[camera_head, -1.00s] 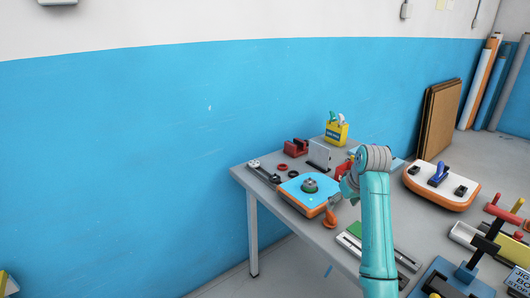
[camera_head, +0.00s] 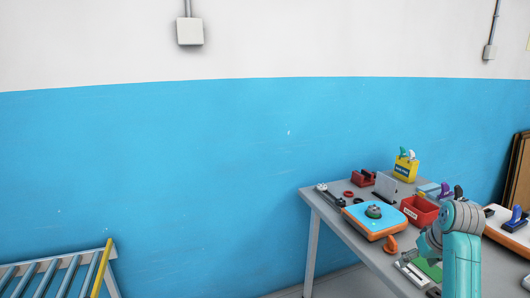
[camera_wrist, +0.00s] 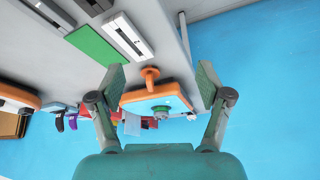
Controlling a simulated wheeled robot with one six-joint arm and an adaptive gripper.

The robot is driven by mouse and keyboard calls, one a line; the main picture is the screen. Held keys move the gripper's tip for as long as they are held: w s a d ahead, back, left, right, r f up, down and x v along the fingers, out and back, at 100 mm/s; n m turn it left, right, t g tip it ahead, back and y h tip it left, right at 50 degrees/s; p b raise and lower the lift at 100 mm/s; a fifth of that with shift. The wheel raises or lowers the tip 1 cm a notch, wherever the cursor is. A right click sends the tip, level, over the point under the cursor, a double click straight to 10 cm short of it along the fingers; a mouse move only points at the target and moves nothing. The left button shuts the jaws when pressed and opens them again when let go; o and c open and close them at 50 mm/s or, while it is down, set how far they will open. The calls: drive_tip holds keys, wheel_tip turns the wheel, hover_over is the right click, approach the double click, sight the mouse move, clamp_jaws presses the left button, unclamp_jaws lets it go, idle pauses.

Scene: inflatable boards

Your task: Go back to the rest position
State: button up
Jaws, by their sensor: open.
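My gripper (camera_wrist: 160,85) shows in the wrist view with its two fingers spread wide and nothing between them. In the head view my teal arm stands at the lower right, in front of the table, and its fingers are hidden or too small to make out. Beyond the fingers in the wrist view is a blue-topped board with an orange rim (camera_wrist: 150,97), apart from them. The same board (camera_head: 366,222) lies on the table in the head view, with a dark green round fitting (camera_head: 374,211) on top.
The grey table (camera_head: 350,238) holds a red bin (camera_head: 419,210), a yellow box (camera_head: 405,168), a red holder (camera_head: 363,178) and an orange piece (camera_head: 391,245). A white board with a blue clamp (camera_head: 515,219) is at right. A slatted rack (camera_head: 60,275) stands lower left. Floor between is open.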

drive_tip(key=s+a+f+t, duration=0.1)
drive_tip(key=s+a+f, duration=0.3)
drive_tip(key=f, duration=0.4)
drive_tip(key=s+a+f+t, duration=0.1)
drive_tip(key=s+a+f, duration=0.3)
drive_tip(key=f, duration=0.4)
drive_tip(key=s+a+f+t, duration=0.1)
drive_tip(key=s+a+f, duration=0.3)
drive_tip(key=f, duration=0.4)
drive_tip(key=s+a+f+t+h, duration=0.15)
drive_tip(key=s+a+f, duration=0.25)
drive_tip(key=s, duration=0.5)
drive_tip(key=s+a+r+t, duration=0.1)
drive_tip(key=s+a+r, duration=0.15)
drive_tip(key=s, duration=0.75)
drive_tip(key=s+a+r+t, duration=0.15)
drive_tip(key=s+a, duration=0.25)
drive_tip(key=s, duration=0.6)
drive_tip(key=s+a+r+t+y, duration=0.1)
drive_tip(key=s+a+r+t, duration=0.1)
drive_tip(key=s+r, duration=1.2)
drive_tip(key=shift+t+y, duration=0.35)
drive_tip(key=shift+t, duration=0.25)
drive_tip(key=shift+a, duration=0.1)
